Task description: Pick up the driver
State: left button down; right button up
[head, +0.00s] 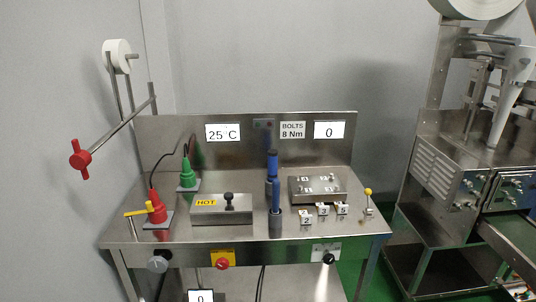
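Two blue-handled tools stand upright in grey sockets near the middle of the steel bench (240,236). The rear blue tool (272,163) is partly covered by the front blue tool (276,192). I cannot tell for sure which of them is the driver. Right of them is a steel block (318,188) with small bolts on top, in front of which are small numbered tags (323,209). Neither of my grippers is in view.
On the bench's left are a red cone-shaped device (156,209), a green one (187,175) and a block marked HOT (222,208). A yellow-knobbed lever (368,193) stands right. A back panel (245,153) rises behind. A larger machine (455,165) stands at right.

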aim_at(272, 153)
jog(key=i+j, duration=0.45)
jog(key=i, duration=0.15)
jog(key=i+j, duration=0.45)
jog(key=i, duration=0.2)
